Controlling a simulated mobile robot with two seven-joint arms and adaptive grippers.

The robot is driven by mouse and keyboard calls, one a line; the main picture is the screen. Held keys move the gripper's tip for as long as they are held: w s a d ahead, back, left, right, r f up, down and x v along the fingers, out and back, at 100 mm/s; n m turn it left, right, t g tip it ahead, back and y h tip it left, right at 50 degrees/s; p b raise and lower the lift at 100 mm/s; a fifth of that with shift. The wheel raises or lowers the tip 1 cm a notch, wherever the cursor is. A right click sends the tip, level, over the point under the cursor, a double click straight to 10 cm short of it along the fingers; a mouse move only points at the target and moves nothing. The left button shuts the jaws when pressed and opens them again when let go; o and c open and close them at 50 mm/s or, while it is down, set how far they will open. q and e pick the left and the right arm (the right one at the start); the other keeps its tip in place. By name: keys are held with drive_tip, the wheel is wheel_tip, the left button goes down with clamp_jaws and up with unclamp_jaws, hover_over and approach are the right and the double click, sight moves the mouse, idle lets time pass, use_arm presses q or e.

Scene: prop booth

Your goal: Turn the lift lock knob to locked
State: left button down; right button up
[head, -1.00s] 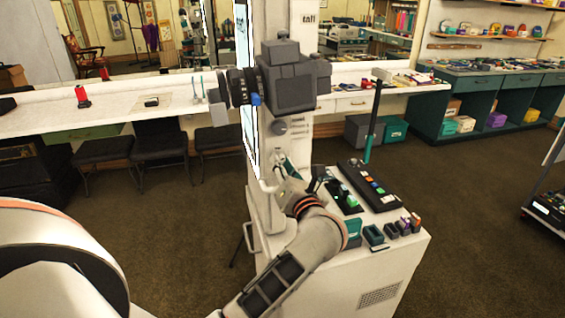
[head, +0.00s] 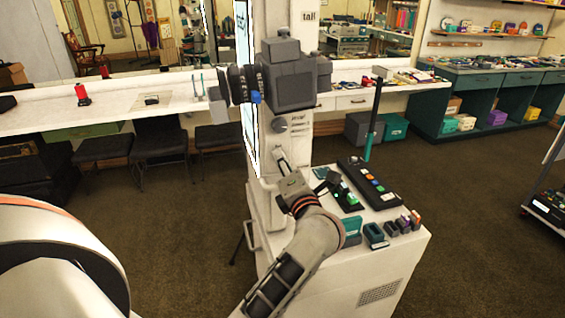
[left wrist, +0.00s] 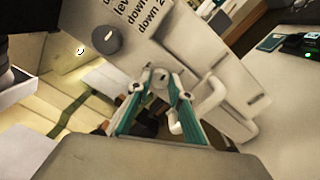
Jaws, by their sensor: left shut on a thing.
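My left gripper (head: 280,156) reaches up against the white column (head: 302,152) of the stand. In the left wrist view its teal fingertips (left wrist: 161,82) are closed around a small grey round knob (left wrist: 160,79) on the column's face, apparently the lift lock knob. The fingers partly cover it, and I cannot read its setting. A larger dark knob (head: 279,124) sits higher on the column, beside printed labels; it also shows in the left wrist view (left wrist: 106,39), clear of the fingers. My right gripper is not in view.
A grey camera-like unit (head: 290,85) overhangs from the column. A black button panel (head: 368,184) and small coloured blocks (head: 403,224) lie on the white cabinet top (head: 345,257). A white curved handle (left wrist: 212,105) is close beside the fingers.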

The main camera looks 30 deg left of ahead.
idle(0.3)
use_arm(q)
drive_tip(key=c, duration=1.8)
unclamp_jaws()
drive_tip(key=v, duration=0.7)
drive_tip(key=shift+s+d, duration=0.15)
drive_tip(key=shift+d, duration=0.1)
